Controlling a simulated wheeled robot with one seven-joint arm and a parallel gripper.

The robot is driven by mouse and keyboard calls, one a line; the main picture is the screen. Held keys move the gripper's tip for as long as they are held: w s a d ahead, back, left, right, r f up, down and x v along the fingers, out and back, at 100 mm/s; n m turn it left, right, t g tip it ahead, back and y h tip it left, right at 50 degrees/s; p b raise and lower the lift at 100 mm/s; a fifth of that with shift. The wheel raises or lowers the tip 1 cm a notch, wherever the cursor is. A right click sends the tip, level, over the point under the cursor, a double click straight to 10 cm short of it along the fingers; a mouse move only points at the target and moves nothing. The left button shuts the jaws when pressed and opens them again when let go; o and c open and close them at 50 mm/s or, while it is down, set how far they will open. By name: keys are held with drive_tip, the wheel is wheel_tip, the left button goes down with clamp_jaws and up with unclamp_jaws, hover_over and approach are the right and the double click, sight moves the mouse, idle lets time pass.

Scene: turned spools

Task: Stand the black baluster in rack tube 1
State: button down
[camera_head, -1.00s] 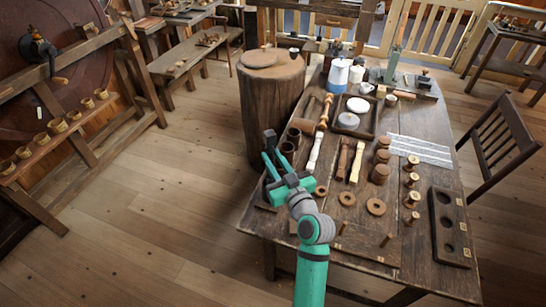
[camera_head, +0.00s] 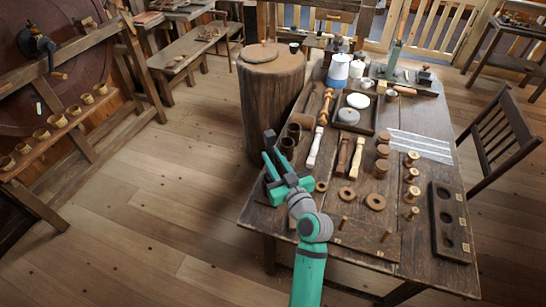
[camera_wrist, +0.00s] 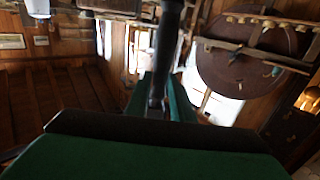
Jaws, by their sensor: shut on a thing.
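My gripper (camera_head: 272,150) is at the table's near left edge, tilted, with its green fingers pointing up and away. It is shut on the black baluster (camera_wrist: 166,50), a dark slim turned piece that rises between the fingers in the wrist view. In the head view the baluster is hard to tell from the dark gripper parts. Brown open tubes (camera_head: 287,146) stand just right of the fingers, partly hidden by them. I cannot read any tube number, and the baluster appears outside them.
On the table lie a white baluster (camera_head: 314,150), a brown one (camera_head: 342,156) and a cream one (camera_head: 357,160). Wooden rings (camera_head: 375,201), spools (camera_head: 411,194) and a dark holed board (camera_head: 434,232) are to the right. A tall stump (camera_head: 270,105) stands behind the table's left side.

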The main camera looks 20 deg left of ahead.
drive_tip(key=shift+f, duration=1.15)
drive_tip(key=c, duration=1.5)
unclamp_jaws()
drive_tip(key=shift+o, duration=0.2)
drive_tip(key=v, duration=1)
drive_tip(key=shift+s+d, duration=0.25)
drive_tip(key=shift+s, duration=0.1)
drive_tip(key=shift+f, duration=0.1)
